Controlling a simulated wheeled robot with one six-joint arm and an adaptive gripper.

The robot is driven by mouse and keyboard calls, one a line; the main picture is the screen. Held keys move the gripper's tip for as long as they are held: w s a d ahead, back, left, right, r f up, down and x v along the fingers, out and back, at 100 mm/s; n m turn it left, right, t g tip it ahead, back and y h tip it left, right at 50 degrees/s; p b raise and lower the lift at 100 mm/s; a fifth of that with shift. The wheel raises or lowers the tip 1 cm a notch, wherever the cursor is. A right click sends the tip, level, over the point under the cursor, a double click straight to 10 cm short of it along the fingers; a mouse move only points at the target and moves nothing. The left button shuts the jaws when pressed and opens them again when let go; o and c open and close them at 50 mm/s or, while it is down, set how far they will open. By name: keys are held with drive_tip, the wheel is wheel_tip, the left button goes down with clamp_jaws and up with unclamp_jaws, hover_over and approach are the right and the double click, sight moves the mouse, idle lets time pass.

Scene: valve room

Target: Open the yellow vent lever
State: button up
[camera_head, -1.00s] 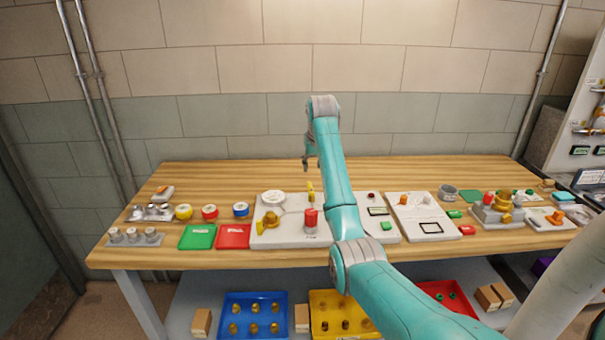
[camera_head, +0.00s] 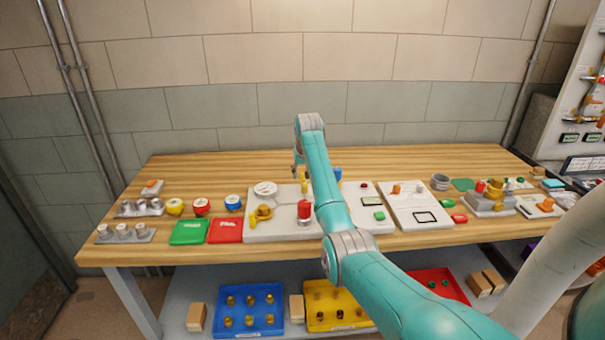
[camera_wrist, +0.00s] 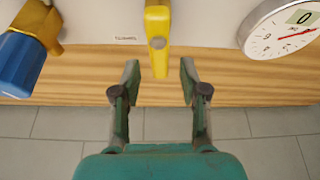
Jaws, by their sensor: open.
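My gripper (camera_wrist: 160,78) is open and empty. In the wrist view its two fingertips stand left and right of the lever's free end, with a gap on both sides. I cannot tell how far apart they are in depth. In the head view my arm partly hides the gripper (camera_head: 297,171).
A blue handle (camera_wrist: 22,65) on a yellow valve is left in the wrist view. A round gauge (camera_wrist: 283,33) marked 0 is at right. A red knob (camera_head: 304,210) and brass valve (camera_head: 263,212) stand on the panel. The wooden bench (camera_head: 200,166) is clear behind.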

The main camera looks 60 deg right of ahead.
sight(305, 183)
drive_tip(key=shift+f, duration=0.15)
clamp_jaws()
drive_tip(key=shift+s+d+m+g, duration=0.15)
drive_tip(key=shift+m+g, duration=0.15)
drive_tip(key=shift+m, duration=0.4)
unclamp_jaws()
drive_tip(key=v, duration=1.2)
